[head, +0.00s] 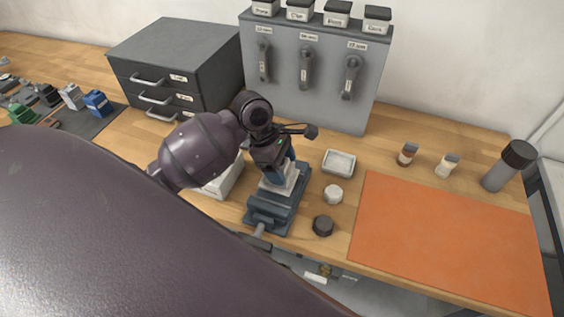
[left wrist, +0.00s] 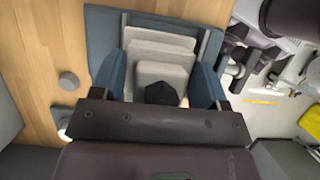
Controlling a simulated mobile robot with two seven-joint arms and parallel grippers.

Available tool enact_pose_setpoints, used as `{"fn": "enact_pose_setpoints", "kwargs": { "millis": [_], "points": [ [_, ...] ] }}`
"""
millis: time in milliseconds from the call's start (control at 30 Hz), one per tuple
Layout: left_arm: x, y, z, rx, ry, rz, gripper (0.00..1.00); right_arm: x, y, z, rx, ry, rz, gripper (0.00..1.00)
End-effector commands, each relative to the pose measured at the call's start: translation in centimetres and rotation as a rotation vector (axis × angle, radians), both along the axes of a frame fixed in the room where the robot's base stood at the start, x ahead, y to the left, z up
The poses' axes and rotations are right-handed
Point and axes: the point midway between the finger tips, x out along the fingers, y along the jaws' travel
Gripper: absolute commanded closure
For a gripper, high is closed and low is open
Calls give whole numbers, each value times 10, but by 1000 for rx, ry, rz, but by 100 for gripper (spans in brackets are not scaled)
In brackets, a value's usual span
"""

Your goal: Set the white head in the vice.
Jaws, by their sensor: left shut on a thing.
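The blue-grey vice (head: 265,216) stands at the front edge of the wooden bench, and its body also shows below the gripper in the left wrist view (left wrist: 101,32). My left gripper (head: 279,174) points down over the vice, with its blue fingers shut on the white head (head: 291,186). My right gripper is not in view.
A small white round piece (head: 333,194), a dark knob (head: 323,226) and a metal tray (head: 339,163) lie right of the vice. An orange mat (head: 445,240) covers the right side. A grey drawer cabinet (head: 180,60) and a panel with handles (head: 330,95) stand behind.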

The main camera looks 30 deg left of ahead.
Motion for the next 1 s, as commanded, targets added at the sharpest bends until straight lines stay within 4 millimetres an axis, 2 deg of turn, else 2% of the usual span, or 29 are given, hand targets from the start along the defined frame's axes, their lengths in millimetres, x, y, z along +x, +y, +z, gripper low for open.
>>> {"fn": "enact_pose_setpoints", "kwargs": {
  "millis": [1000],
  "points": [
    [-2,0,-2,0,-1,-1,76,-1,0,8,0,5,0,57]
  ]
}}
